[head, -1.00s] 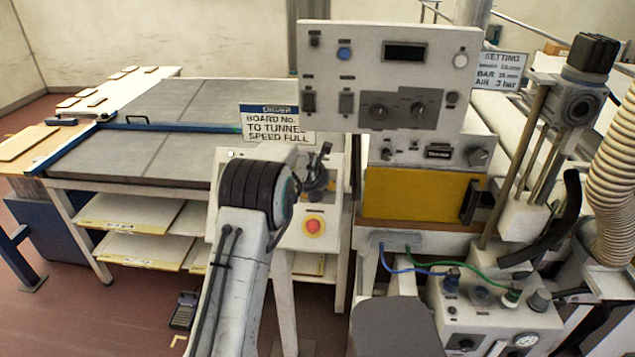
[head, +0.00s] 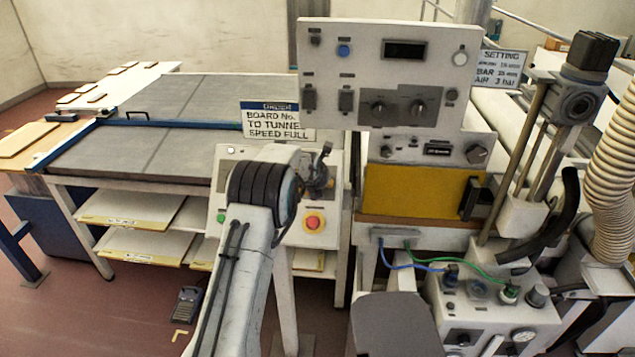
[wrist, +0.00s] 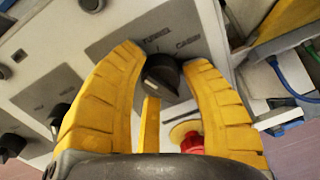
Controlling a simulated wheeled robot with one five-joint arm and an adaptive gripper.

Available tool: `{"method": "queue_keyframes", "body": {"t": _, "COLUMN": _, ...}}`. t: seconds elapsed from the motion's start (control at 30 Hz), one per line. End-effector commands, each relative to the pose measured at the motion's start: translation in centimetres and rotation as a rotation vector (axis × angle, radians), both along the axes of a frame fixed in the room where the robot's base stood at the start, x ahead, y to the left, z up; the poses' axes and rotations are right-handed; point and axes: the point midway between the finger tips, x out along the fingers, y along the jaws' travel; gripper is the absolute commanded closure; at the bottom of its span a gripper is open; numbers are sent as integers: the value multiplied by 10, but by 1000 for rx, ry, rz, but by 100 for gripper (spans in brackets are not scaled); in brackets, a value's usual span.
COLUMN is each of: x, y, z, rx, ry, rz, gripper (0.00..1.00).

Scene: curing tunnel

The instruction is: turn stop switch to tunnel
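The stop switch (wrist: 162,72) is a black rotary knob on a grey label plate, with one word reading like TUNNEL at its upper left and another at its upper right. In the wrist view my gripper (wrist: 164,58) has its two yellow fingers on either side of the knob, close to it; I cannot tell whether they press on it. The knob's pointer direction is unclear. In the head view my gripper (head: 318,178) is a dark shape at the sloped control box (head: 322,235), mostly behind my arm, and the knob is hidden.
A red stop button (head: 313,222) on a yellow surround sits on the same box, just beside my arm; it also shows below the knob in the wrist view (wrist: 192,141). A tall control panel (head: 392,75) stands to the right. A sign (head: 278,121) stands behind.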

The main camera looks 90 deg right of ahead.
Motion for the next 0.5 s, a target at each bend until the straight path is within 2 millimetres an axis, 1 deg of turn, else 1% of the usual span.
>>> {"method": "queue_keyframes", "body": {"t": 0.03, "x": 0, "y": 0, "z": 0, "rx": 0, "ry": 0, "rz": 0, "gripper": 64}}
{"method": "queue_keyframes", "body": {"t": 0.07, "x": 0, "y": 0, "z": 0, "rx": 0, "ry": 0, "rz": 0, "gripper": 67}}
{"method": "queue_keyframes", "body": {"t": 0.4, "x": 0, "y": 0, "z": -1, "rx": 2, "ry": -1, "rz": 0, "gripper": 97}}
{"method": "queue_keyframes", "body": {"t": 0.43, "x": 0, "y": 0, "z": -1, "rx": 2, "ry": -1, "rz": 0, "gripper": 99}}
{"method": "queue_keyframes", "body": {"t": 0.5, "x": 0, "y": 0, "z": -1, "rx": 2, "ry": -1, "rz": 0, "gripper": 99}}
